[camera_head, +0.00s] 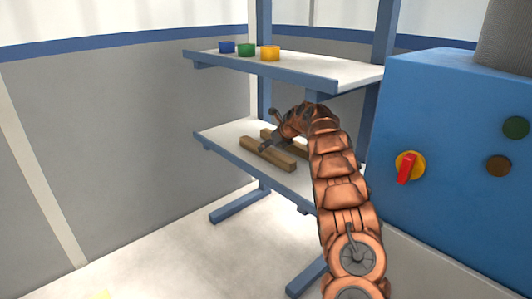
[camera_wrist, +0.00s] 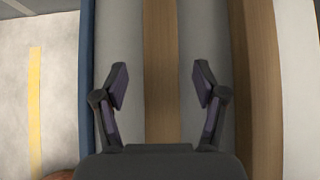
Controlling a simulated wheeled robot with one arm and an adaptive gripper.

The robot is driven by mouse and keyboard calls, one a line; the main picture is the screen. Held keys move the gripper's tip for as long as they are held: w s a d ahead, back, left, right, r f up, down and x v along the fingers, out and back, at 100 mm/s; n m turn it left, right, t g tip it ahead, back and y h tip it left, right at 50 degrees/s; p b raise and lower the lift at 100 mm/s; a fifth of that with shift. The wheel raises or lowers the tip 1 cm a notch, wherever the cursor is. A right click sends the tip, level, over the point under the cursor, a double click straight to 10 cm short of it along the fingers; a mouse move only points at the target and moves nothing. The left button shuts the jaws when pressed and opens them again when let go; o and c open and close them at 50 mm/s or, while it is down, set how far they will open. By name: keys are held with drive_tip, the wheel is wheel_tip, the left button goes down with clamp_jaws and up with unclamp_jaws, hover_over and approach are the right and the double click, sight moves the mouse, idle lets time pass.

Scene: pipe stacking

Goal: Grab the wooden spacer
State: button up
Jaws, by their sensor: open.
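Two wooden spacers lie roughly parallel on the lower shelf. In the head view the nearer wooden spacer (camera_head: 267,153) lies close to the shelf's front edge. The farther wooden spacer (camera_head: 267,134) lies behind it, partly hidden by my arm. My gripper (camera_head: 268,146) is over the lower shelf at the spacers. In the wrist view my gripper (camera_wrist: 160,87) is open and empty. One wooden spacer (camera_wrist: 160,60) runs up the middle between its two fingers, with gaps on both sides. The other wooden spacer (camera_wrist: 257,90) is right of the right finger.
The blue-framed lower shelf (camera_head: 215,132) has an upper shelf (camera_head: 330,72) above it, holding blue, green and yellow cups (camera_head: 246,51). A blue cabinet (camera_head: 440,130) with a red-and-yellow switch (camera_head: 408,166) stands right of my arm. Floor to the left is clear.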

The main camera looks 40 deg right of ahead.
drive_tip(key=shift+p+x, duration=0.85)
drive_tip(key=shift+x, duration=0.75)
clamp_jaws()
drive_tip(key=shift+r, duration=0.1)
